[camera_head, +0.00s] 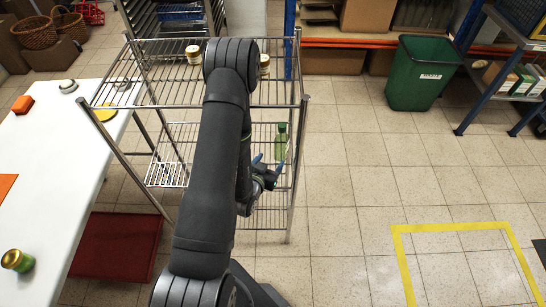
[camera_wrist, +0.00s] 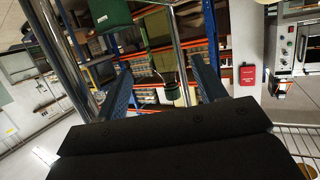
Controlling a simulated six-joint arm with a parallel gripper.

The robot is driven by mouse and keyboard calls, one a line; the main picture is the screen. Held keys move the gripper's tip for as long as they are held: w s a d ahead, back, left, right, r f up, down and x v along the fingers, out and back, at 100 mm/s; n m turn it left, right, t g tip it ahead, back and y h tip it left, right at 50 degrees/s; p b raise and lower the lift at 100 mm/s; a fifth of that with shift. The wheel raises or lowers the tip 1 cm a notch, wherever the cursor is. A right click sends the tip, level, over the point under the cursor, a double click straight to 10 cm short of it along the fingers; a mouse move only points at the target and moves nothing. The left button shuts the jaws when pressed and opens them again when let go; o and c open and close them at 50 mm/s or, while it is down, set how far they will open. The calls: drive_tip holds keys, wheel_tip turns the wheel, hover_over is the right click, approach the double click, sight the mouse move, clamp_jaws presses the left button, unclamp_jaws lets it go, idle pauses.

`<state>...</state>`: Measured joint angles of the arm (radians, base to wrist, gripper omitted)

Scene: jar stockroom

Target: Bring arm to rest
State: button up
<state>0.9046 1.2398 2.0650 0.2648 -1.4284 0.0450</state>
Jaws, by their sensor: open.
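My gripper (camera_head: 267,166) with blue fingers is open and empty at the right side of the wire rack (camera_head: 299,120), about level with its middle shelf. It also shows in the wrist view (camera_wrist: 163,85), with its fingers spread. A green bottle (camera_head: 281,143) stands upright on the middle shelf, close to the fingers.
Jars (camera_head: 193,54) stand on the rack's top shelf. A green bin (camera_head: 424,75) stands back right. Open floor lies right of the rack, with a yellow outline (camera_head: 455,227).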

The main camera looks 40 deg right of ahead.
sight(281, 129)
idle(0.4)
drive_tip(key=x, duration=1.2)
drive_tip(key=shift+a+r, duration=0.1)
drive_tip(key=shift+r, duration=0.75)
drive_tip(key=shift+f, duration=0.6)
drive_tip(key=v, duration=1.2)
drive_tip(key=x, duration=1.2)
drive_tip(key=shift+f, duration=0.4)
wheel_tip(281, 129, up, 10)
drive_tip(key=shift+r, duration=0.15)
